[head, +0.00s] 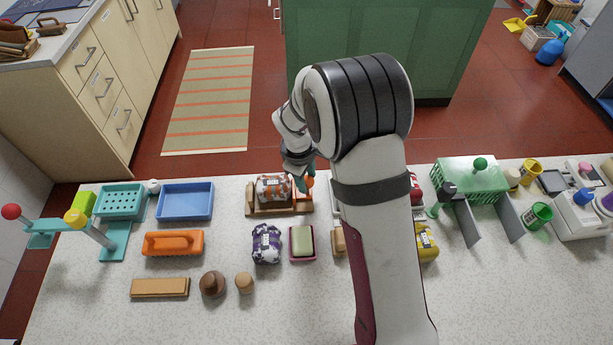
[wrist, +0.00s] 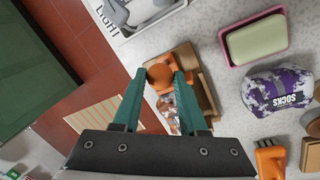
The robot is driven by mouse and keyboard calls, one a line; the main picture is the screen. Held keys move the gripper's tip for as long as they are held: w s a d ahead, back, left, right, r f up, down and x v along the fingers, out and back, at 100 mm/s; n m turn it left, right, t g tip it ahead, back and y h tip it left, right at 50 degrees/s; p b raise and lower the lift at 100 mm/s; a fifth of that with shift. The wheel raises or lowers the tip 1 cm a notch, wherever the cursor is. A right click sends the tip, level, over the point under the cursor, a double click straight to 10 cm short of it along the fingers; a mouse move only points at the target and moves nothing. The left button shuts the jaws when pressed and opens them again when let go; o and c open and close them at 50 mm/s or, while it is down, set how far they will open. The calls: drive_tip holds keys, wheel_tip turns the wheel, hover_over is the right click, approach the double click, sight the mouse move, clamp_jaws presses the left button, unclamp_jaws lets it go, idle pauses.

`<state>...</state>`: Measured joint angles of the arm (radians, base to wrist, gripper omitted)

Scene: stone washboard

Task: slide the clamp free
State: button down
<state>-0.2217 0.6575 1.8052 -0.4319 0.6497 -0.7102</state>
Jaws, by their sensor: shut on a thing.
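The clamp's round orange knob (wrist: 160,76) sits between the teal fingertips of my gripper (wrist: 162,79) in the wrist view. My gripper is shut on this knob. In the head view the knob (head: 308,181) shows at the right end of a wooden holder (head: 262,212), beside the gripper's teal fingertips (head: 304,178). An orange, white and grey sock bundle (head: 272,188) lies in the holder. In the wrist view the holder (wrist: 184,56) lies behind the fingers, which partly hide the bundle. How the clamp joins the holder is hard to see.
A purple sock bundle (head: 266,244) and a pink dish with green soap (head: 303,258) lie in front of the holder. A blue tray (head: 186,214) stands to its left. A white tray marked LIGHT (wrist: 118,30) is close by. My arm hides part of the counter.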

idle(0.8)
drive_tip(key=shift+d, duration=0.65)
drive_tip(key=shift+c, duration=2.3)
unclamp_jaws()
drive_tip(key=shift+r, duration=0.1)
wheel_tip(320, 180, up, 15)
drive_tip(key=s+a, duration=0.1)
drive_tip(key=s, duration=0.1)
drive_tip(key=shift+s+a+r, duration=0.2)
drive_tip(key=shift+s+a, duration=0.05)
drive_tip(key=shift+a, duration=0.15)
